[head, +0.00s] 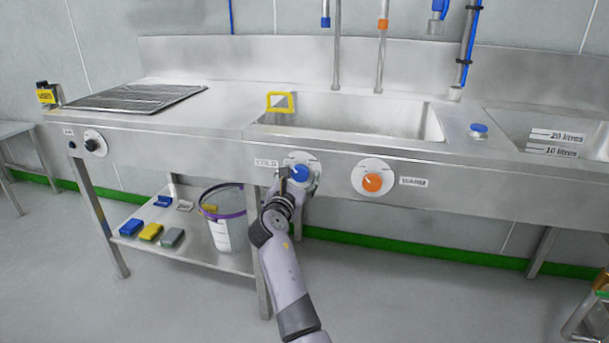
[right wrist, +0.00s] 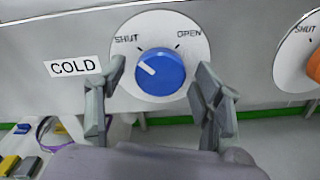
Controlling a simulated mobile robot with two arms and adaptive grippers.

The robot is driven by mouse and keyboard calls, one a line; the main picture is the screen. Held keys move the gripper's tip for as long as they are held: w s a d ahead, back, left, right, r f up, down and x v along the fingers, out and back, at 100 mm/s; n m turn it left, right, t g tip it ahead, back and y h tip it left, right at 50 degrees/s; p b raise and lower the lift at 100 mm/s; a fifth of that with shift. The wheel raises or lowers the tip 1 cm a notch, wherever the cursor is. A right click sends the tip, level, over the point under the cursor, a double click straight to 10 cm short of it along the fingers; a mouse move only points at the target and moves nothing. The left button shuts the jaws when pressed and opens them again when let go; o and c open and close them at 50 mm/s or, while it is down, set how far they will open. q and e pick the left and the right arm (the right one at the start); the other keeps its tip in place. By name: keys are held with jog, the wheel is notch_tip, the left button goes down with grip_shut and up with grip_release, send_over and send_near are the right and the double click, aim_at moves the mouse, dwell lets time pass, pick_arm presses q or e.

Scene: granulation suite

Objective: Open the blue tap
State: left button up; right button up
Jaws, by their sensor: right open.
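The blue tap (head: 301,173) is a round knob on a white dial on the sink's front panel, beside a COLD label. In the right wrist view the blue knob (right wrist: 161,72) has a white line pointing up-left, toward SHUT; OPEN is marked at upper right. My right gripper (head: 297,182) is in front of the knob. In the right wrist view its fingers (right wrist: 160,85) are apart, one at each side of the knob, with visible gaps; I see no contact. My left gripper is not in view.
An orange knob (head: 372,182) on a similar dial sits to the right. A bucket (head: 222,228) and several coloured blocks stand on the lower shelf (head: 190,250). The sink basin (head: 350,112) is above. The floor in front is clear at left.

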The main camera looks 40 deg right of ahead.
jog(key=shift+w, duration=0.1)
jog(key=shift+r, duration=0.1)
jog(key=c, duration=1.1)
jog(key=shift+c, duration=0.2)
